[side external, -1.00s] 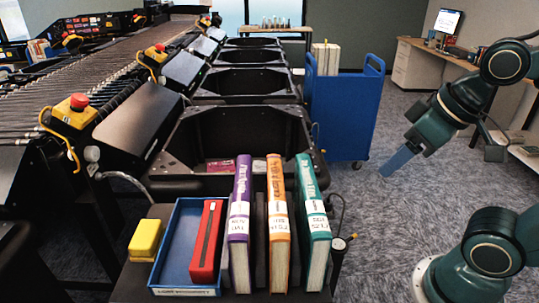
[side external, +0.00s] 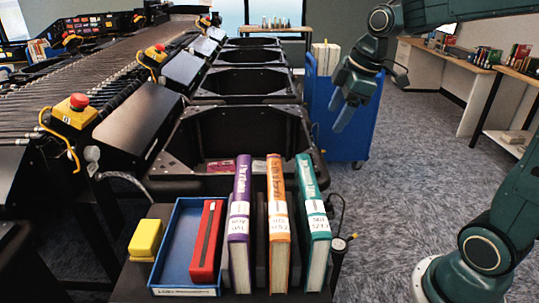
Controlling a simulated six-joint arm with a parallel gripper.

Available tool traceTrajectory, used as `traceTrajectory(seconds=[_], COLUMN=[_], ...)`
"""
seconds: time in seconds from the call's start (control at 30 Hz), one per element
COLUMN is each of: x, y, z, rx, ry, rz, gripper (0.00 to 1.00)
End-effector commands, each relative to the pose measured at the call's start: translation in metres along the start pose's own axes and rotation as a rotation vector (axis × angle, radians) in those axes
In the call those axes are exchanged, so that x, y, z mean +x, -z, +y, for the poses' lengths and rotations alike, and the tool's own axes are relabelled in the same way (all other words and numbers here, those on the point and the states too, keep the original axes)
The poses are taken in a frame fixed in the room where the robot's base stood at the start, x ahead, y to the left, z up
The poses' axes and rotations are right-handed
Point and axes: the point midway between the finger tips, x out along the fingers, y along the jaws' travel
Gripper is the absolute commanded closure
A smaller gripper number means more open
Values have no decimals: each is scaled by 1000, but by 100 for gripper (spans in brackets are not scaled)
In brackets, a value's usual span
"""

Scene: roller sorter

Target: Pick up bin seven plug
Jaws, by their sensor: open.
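My gripper (side external: 342,114) hangs in front of the blue book cart, above and to the right of the nearest black bin (side external: 245,130). It is open with nothing seen between its fingers. No plug is clearly marked as bin seven's. A thin dark cable (side external: 342,207) with a small dark end piece (side external: 351,237) shows to the right of the teal book, apart from my gripper. A grey round fitting (side external: 92,153) with a hose sits on the sorter's side, left of the nearest bin. I cannot tell which, if either, is the plug.
Purple (side external: 241,205), orange (side external: 278,215) and teal (side external: 314,220) books stand upright at the front. A blue tray (side external: 170,250) holds a red case (side external: 207,240); a yellow block (side external: 146,240) lies left. The blue cart (side external: 345,135) stands behind. Carpet on the right is clear.

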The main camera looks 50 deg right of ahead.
Motion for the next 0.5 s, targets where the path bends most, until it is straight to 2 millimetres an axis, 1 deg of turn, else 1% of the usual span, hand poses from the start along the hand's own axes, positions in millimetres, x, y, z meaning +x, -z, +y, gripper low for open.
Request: traceTrajectory(seconds=[0.03, 0.1, 0.27, 0.5], x=[8, 17, 42, 84], y=[-1, -1, -7, -27], z=[12, 28, 62, 111], rx=[-33, -89, -218, -397], ry=[12, 24, 54, 99], rz=[-4, -4, 2, 23], gripper=[38, 38, 38, 38])
